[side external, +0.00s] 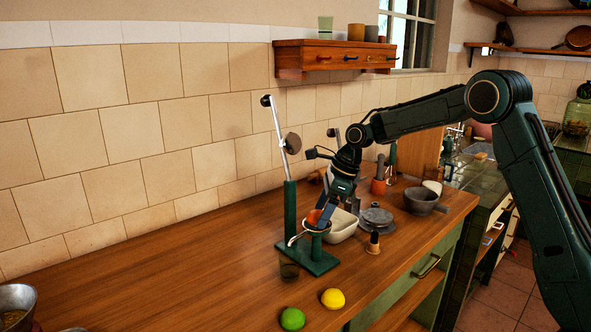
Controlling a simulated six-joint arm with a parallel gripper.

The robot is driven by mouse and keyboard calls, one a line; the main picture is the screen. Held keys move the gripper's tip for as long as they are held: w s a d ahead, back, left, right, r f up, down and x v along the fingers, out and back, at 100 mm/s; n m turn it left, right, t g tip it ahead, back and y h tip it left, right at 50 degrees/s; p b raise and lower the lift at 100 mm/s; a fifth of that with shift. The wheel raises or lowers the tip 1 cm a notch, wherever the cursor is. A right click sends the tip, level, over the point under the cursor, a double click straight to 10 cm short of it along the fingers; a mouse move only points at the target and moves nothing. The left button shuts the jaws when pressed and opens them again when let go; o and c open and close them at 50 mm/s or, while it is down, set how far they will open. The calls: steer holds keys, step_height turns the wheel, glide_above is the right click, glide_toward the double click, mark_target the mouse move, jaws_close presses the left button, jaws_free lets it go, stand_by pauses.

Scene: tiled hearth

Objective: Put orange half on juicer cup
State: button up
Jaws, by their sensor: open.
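The juicer (290,215) stands on the wooden counter, with a green base, an upright post and a raised lever bearing a round press disc. Its small cup (317,229) sits low in front of the post. The orange half (313,217) shows as a small orange-red patch at the cup, partly hidden by my gripper. My gripper (322,218) points down at the cup, with its fingers open around or beside the orange half. I cannot tell whether the fingers touch it, or how fully it rests in the cup.
A lime (292,319) and a lemon (333,299) lie in front. A white dish (342,226), a black-handled tool (374,243) and a dark bowl (420,201) stand to the right. The left counter is mostly clear.

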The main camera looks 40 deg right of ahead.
steer(key=shift+r, duration=0.1)
steer(key=v, duration=1.2)
stand_by(0.5)
steer(key=s+a+r+n+t+h, duration=0.1)
steer(key=s+a+r+n, duration=0.25)
steer(key=s+n, duration=0.4)
steer(key=s+a+r+n+t+h, duration=0.1)
steer(key=s+a+r+n, duration=0.1)
steer(key=s+a+n, duration=0.5)
steer(key=s+d+f+n, duration=0.1)
steer(key=s+f+n, duration=0.2)
steer(key=s+n, duration=0.3)
steer(key=s+d+f+n+h, duration=0.1)
steer(key=s+f+n, duration=0.2)
steer(key=s, duration=0.9)
steer(key=n, duration=0.3)
steer(key=shift+s+f+t, duration=0.35)
steer(key=shift+f+t, duration=0.05)
